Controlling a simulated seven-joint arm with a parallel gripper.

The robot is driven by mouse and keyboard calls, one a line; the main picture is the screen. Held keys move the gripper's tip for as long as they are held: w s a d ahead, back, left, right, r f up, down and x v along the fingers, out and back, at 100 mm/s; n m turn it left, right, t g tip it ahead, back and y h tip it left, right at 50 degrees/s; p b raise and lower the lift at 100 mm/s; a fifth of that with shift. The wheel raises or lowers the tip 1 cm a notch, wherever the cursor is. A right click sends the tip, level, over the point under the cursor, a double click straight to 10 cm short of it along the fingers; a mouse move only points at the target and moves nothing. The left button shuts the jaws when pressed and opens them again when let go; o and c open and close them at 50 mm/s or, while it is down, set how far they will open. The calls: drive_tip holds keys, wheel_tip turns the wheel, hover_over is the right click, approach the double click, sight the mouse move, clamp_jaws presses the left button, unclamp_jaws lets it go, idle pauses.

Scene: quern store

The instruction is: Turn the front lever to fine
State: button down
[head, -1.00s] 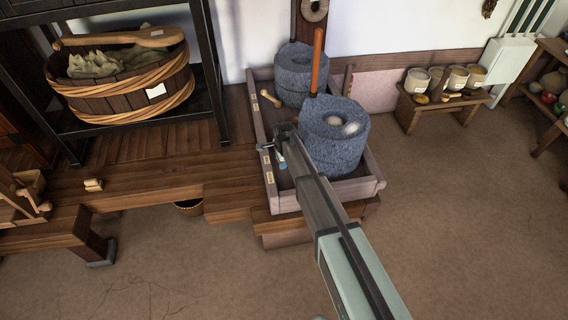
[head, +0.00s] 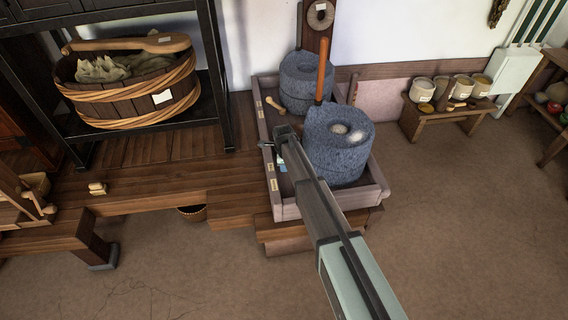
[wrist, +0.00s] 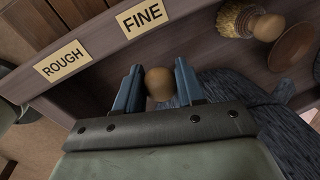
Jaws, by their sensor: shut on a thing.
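In the wrist view a round wooden knob (wrist: 159,84), the end of the front lever, sits between the blue fingers of my gripper (wrist: 157,80), which is shut on it. The lever's shaft is hidden behind the gripper. The knob lies below the FINE label (wrist: 142,17) and farther from the ROUGH label (wrist: 62,62). Both labels are on the wall of a wooden tray (wrist: 95,68). In the head view my gripper (head: 281,160) is inside the tray's left side, beside the front grey millstone (head: 336,148); the knob is hidden there.
A second millstone (head: 306,84) stands behind, and an upright orange-brown handle (head: 321,70) rises beside the front stone. A brush (wrist: 240,20) and a wooden dish (wrist: 293,46) lie close by in the tray. The floor (head: 470,240) at right is clear.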

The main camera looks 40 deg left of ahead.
drive_tip(key=shift+a, duration=0.15)
drive_tip(key=c, duration=0.7)
unclamp_jaws()
drive_tip(key=shift+r, duration=0.1)
drive_tip(key=r, duration=0.4)
drive_tip(key=s+d+r, duration=0.1)
drive_tip(key=r, duration=0.4)
drive_tip(key=s+r, duration=0.1)
drive_tip(key=r, duration=0.3)
drive_tip(key=shift+s+d+r, duration=0.1)
drive_tip(key=shift+d+r, duration=0.1)
drive_tip(key=shift+d, duration=0.1)
